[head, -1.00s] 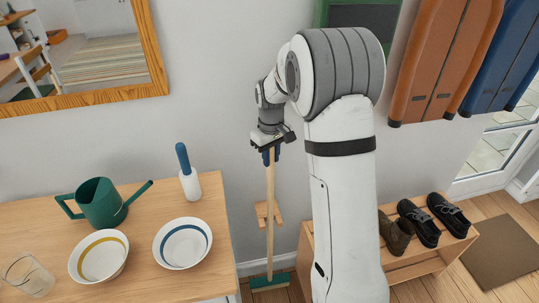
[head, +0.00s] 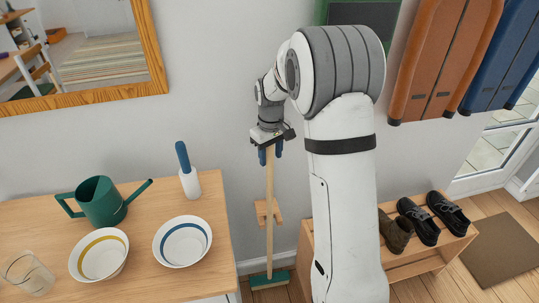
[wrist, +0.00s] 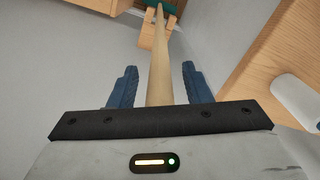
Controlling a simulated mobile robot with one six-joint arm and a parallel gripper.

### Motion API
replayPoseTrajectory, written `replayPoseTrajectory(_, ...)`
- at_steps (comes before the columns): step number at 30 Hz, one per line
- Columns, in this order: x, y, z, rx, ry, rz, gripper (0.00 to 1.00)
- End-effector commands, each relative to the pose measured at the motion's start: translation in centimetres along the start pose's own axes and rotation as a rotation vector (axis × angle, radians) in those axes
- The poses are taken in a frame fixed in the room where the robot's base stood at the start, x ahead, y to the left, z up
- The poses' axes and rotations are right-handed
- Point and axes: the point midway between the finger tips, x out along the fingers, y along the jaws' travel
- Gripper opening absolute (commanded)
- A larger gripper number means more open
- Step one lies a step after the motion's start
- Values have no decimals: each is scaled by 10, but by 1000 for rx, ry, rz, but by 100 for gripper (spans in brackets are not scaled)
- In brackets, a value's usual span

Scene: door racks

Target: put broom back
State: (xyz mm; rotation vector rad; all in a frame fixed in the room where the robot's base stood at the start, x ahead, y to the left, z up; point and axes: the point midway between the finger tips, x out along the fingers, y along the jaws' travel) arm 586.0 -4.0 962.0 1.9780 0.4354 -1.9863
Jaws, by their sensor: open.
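The broom (head: 270,185) stands upright close to the wall, between the table and the shoe bench. Its wooden handle passes a small wooden bracket (head: 262,220), and its green head (head: 269,281) is at the floor. My gripper (head: 270,154) is open at the upper part of the handle. In the wrist view the broom handle (wrist: 159,60) runs between the two blue fingers of my gripper (wrist: 160,82), with a gap on each side. The top end of the handle is hidden by my gripper.
The wooden table (head: 140,270) at left holds a green watering can (head: 101,203), two bowls, a glass and a blue-handled white object (head: 189,172). The shoe bench (head: 425,258) stands at right behind my arm. Coats (head: 447,60) hang at upper right.

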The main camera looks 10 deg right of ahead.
Motion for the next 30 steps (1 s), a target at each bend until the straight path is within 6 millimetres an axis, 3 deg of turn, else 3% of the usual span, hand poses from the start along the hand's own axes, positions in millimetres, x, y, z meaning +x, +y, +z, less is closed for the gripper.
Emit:
replayPoseTrajectory(12,-84,0,-1,0,5,3,44)
replayPoseTrajectory(22,-120,-3,5,7,7,3,44)
replayPoseTrajectory(26,-132,-15,31,49,30,13,44)
replayPoseTrajectory(30,-144,-38,84,134,78,30,44)
